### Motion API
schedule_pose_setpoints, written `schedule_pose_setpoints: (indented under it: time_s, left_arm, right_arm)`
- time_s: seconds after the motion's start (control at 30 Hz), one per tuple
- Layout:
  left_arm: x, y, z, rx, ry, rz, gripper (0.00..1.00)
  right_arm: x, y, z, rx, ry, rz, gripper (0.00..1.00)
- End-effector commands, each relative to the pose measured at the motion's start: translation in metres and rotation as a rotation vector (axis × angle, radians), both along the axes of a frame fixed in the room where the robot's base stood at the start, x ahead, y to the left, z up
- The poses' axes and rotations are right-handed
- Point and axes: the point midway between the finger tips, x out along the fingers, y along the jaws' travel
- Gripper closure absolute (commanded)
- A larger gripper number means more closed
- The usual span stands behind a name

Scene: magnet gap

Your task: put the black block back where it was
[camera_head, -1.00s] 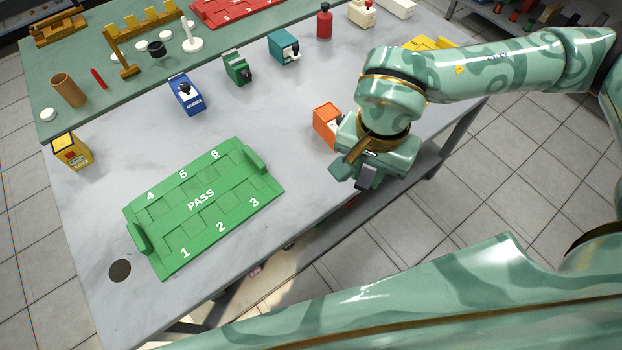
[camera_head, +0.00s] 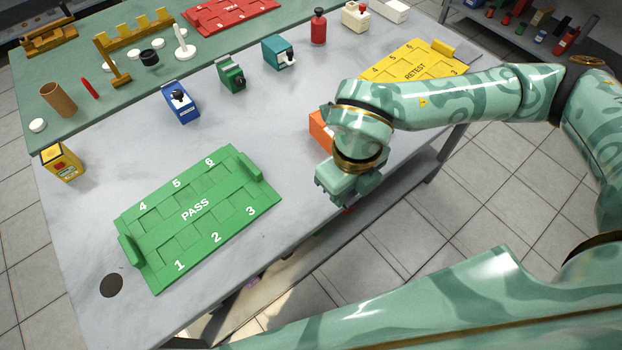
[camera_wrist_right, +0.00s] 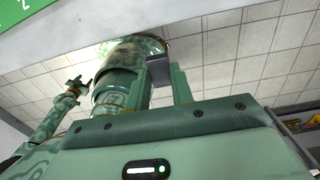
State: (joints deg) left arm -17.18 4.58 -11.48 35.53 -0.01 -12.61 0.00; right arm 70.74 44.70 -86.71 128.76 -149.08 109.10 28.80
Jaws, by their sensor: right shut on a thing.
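My right gripper (camera_head: 345,185) is at the table's front edge, just in front of an orange box-shaped device (camera_head: 321,130). Its fingers are hidden beneath the wrist in the head view. In the right wrist view its two fingers (camera_wrist_right: 165,82) are shut on a dark grey-black block (camera_wrist_right: 158,69), which shows near their tips. My left gripper (camera_wrist_right: 74,86) shows small and far off in the right wrist view, and its jaw state is too small to read. It is outside the head view.
A green PASS tray (camera_head: 195,209) with numbered, empty-looking slots lies at the left. A yellow RETEST tray (camera_head: 415,62) is at the back right. Blue (camera_head: 181,103), green (camera_head: 231,74) and teal (camera_head: 278,52) devices stand behind. The table between PASS tray and orange device is clear.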

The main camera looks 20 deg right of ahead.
Motion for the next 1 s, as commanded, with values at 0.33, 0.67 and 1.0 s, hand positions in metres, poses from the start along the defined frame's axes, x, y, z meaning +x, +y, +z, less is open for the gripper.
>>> schedule_pose_setpoints:
  time_s: [0.33, 0.67, 1.0]
  left_arm:
    - [-0.014, 0.001, -0.037, 0.001, 0.034, 0.0, 0.5]
    - [-0.019, 0.001, -0.048, 0.001, 0.046, 0.0, 0.5]
    - [-0.026, 0.001, -0.063, 0.001, 0.063, 0.0, 0.5]
  right_arm:
    - [0.087, 0.021, -0.063, -0.001, 0.008, 0.002, 0.97]
    - [0.111, 0.026, -0.088, 0.0, 0.002, 0.004, 0.97]
    - [0.115, 0.027, -0.121, 0.0, 0.001, 0.005, 0.97]
